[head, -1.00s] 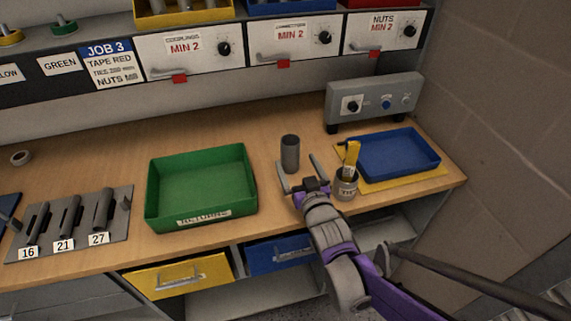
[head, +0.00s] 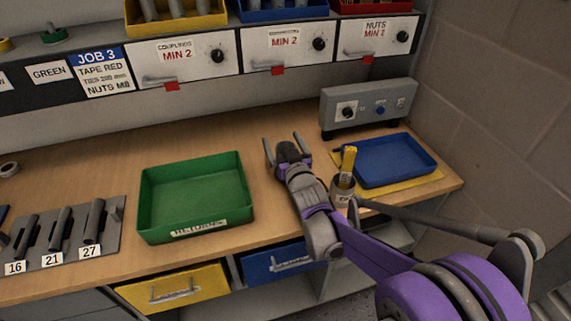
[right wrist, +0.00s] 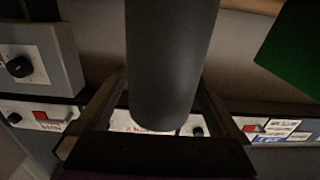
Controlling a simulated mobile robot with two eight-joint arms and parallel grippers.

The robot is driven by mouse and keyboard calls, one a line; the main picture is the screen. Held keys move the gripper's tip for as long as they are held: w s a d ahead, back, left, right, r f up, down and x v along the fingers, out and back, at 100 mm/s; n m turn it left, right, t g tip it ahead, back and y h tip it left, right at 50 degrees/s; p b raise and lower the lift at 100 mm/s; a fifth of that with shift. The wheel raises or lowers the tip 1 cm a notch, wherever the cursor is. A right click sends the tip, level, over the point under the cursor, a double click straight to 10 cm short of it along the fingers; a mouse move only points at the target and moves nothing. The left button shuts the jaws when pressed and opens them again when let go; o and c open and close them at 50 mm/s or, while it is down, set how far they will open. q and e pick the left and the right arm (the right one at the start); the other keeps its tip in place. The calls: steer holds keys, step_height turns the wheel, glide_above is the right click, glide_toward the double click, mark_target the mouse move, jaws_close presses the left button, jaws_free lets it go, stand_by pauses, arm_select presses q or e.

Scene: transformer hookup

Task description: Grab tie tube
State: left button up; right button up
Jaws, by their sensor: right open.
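A plain dark grey tube (right wrist: 172,60) fills the middle of the right wrist view, between the two fingers of my right gripper. I cannot tell whether either finger touches it. In the head view my right gripper (head: 283,137) is open over the bench, just right of the green tray, and the tube is mostly hidden or hard to tell from the gripper there. A small grey cup (head: 342,188) holding yellow strips stands right of the gripper, behind my right forearm; its label is unreadable. My left gripper is not in view.
A green returns tray (head: 196,232) lies left of my gripper. A blue tray (head: 392,160) on a yellow mat and a grey control box (head: 368,106) stand to the right. A tool holder (head: 62,240) is at far left. Shelf drawers line the back.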

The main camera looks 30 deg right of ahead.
jaws_close()
stand_by(0.5)
steer(key=shift+r, duration=0.1)
